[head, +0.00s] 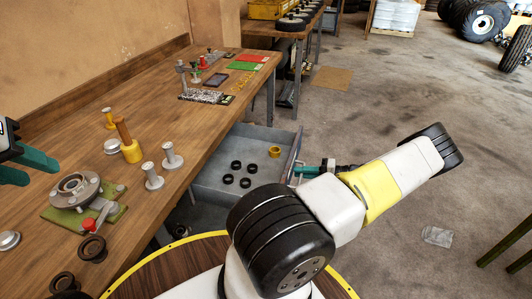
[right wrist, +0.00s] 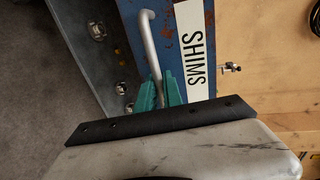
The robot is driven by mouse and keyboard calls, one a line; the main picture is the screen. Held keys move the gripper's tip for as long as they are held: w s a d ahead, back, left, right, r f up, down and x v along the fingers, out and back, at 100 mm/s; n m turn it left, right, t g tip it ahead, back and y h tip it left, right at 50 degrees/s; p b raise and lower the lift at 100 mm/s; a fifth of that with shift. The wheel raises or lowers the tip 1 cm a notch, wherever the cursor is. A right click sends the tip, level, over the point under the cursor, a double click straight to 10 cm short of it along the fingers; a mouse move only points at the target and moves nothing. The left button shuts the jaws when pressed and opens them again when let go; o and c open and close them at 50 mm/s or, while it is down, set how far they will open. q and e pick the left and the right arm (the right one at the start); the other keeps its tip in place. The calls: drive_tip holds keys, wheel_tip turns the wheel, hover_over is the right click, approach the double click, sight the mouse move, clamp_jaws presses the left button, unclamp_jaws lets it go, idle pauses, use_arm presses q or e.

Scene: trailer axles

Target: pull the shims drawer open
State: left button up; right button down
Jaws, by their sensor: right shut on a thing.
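The shims drawer (head: 212,178) stands pulled out from under the wooden workbench, with a gap of open interior showing. Several black rings and one yellow ring lie on its floor. In the right wrist view its blue, rust-marked front (right wrist: 196,45) carries a white SHIMS label (right wrist: 195,62) and a grey bar handle (right wrist: 150,45). My right gripper (right wrist: 160,95) is shut on the handle, its green fingers on either side of the bar. In the head view this gripper (head: 305,171) is at the drawer's front. My left gripper (head: 26,168) is over the bench at the left edge, fingers apart and empty.
On the workbench (head: 150,90) stand a hub on a green plate (head: 78,192), metal studs, a yellow-based tool (head: 130,150) and dark rings. A round wooden top with a yellow rim (head: 150,262) is in front. Floor to the right is mostly clear.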

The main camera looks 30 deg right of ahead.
drive_tip(key=shift+s+d+f, duration=0.1)
drive_tip(key=shift+s+d, duration=0.5)
drive_tip(key=shift+s, duration=0.2)
drive_tip(key=c, duration=1.8)
unclamp_jaws()
drive_tip(key=shift+o, duration=0.2)
drive_tip(key=v, duration=0.7)
drive_tip(key=shift+s+d, duration=0.25)
